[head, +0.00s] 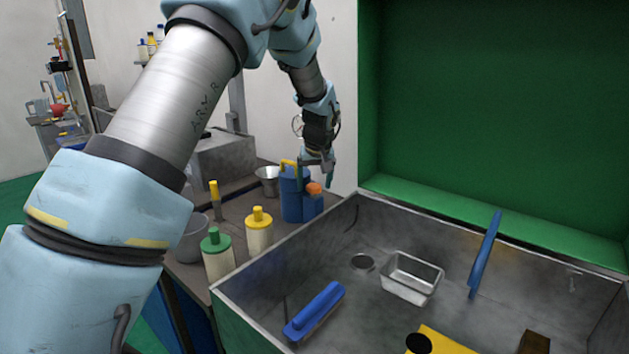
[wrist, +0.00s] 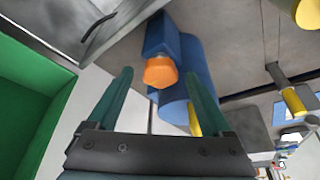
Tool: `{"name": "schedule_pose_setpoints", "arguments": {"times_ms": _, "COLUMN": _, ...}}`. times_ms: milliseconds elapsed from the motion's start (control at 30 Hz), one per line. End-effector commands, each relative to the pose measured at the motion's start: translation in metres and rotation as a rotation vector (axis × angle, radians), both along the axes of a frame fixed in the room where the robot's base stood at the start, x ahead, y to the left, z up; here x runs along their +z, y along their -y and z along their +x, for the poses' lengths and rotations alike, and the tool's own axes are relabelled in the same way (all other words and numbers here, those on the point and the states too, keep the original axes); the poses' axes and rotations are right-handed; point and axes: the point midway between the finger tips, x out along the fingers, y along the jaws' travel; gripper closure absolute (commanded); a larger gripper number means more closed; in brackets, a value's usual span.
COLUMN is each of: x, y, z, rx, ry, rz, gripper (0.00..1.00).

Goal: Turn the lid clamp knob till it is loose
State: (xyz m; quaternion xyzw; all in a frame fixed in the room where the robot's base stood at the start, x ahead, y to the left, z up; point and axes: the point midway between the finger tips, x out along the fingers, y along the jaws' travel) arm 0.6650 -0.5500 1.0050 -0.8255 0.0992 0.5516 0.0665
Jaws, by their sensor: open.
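An orange faceted knob (head: 313,188) sits on a small blue block beside a larger blue canister (head: 290,195) on the grey bench. In the wrist view the orange knob (wrist: 160,71) shows between and beyond my two green fingertips. My gripper (head: 322,172) is open and empty, just above the blue canister and the knob. The fingers (wrist: 158,78) point toward the knob with space on both sides of it. I cannot tell the exact gap in depth. No other part is clearly marked as a lid clamp.
A yellow-capped bottle (head: 259,232), a green-capped bottle (head: 217,256) and a metal cup (head: 268,181) stand near the canister. A metal sink (head: 460,245) with a steel tray (head: 411,277) and blue-handled tools lies to the right, under a green panel (head: 500,110).

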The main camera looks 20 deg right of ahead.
Motion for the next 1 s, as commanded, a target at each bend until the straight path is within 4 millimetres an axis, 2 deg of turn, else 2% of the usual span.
{"name": "schedule_pose_setpoints", "arguments": {"times_ms": 167, "x": 0.0001, "y": 0.0001, "z": -0.0001, "rx": 0.000, "ry": 0.000, "rz": 0.000, "gripper": 0.16}}
{"name": "schedule_pose_setpoints", "arguments": {"times_ms": 900, "x": 0.0006, "y": 0.0000, "z": -0.0002, "rx": 0.000, "ry": 0.000, "rz": 0.000, "gripper": 0.99}}
{"name": "schedule_pose_setpoints", "arguments": {"times_ms": 1000, "x": 0.0004, "y": 0.0001, "z": -0.0003, "rx": 0.001, "ry": 0.000, "rz": 0.000, "gripper": 1.00}}
